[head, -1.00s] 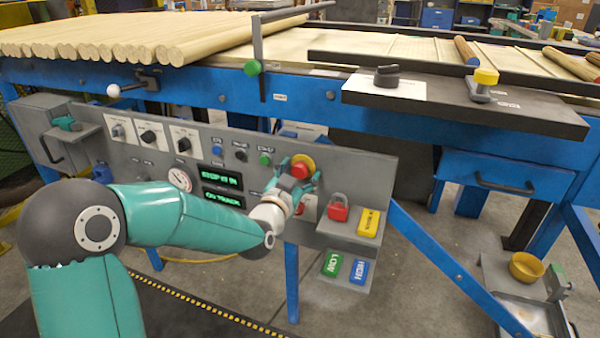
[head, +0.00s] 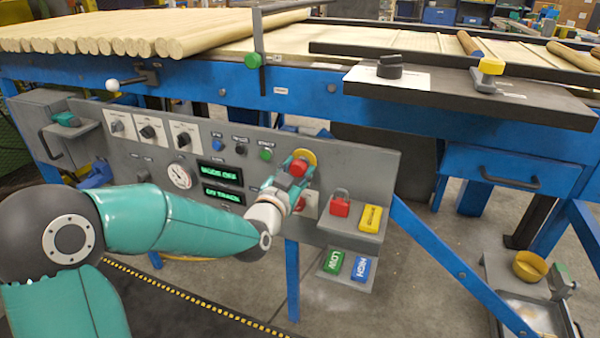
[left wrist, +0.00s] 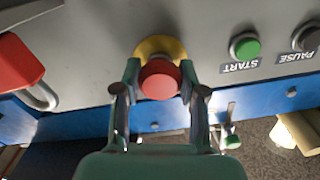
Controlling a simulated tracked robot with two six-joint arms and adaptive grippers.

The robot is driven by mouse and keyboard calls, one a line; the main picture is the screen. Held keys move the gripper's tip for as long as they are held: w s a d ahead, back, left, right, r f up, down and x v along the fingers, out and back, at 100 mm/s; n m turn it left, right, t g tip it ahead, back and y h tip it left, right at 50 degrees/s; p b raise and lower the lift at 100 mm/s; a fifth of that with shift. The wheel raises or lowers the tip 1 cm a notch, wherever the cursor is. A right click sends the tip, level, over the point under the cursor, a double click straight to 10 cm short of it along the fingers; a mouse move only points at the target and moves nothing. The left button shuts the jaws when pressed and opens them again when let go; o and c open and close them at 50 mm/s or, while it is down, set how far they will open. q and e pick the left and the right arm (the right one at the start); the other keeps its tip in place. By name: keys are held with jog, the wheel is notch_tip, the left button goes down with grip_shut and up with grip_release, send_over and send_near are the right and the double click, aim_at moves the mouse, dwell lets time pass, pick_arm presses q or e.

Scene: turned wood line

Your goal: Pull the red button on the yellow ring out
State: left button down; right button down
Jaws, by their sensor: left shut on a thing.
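The red button (head: 299,168) stands on the yellow ring (head: 307,156) at the right part of the grey control panel. It also shows in the left wrist view as a red button (left wrist: 160,80) in front of the yellow ring (left wrist: 152,46). My left gripper (head: 296,172) is at the button. In the left wrist view its two fingers (left wrist: 159,82) close on the button's sides. The ring is partly hidden behind the button. My right gripper is not in view.
The panel (head: 345,165) carries knobs, a gauge, a green START button (left wrist: 246,46) and a display (head: 220,173) reading "MODE OFF". A red padlock (head: 340,205) and yellow tag (head: 371,218) sit on a ledge to the right. Green and blue tags lie below.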

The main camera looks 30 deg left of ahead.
pick_arm(q)
jog(key=shift+d+f, duration=0.1)
jog(key=shift+f, duration=0.1)
jog(key=c, duration=0.6)
grip_release()
jog(key=shift+s+r, duration=0.15)
jog(key=shift+c, duration=0.2)
jog(key=v, duration=0.7)
jog(key=shift+s, duration=0.25)
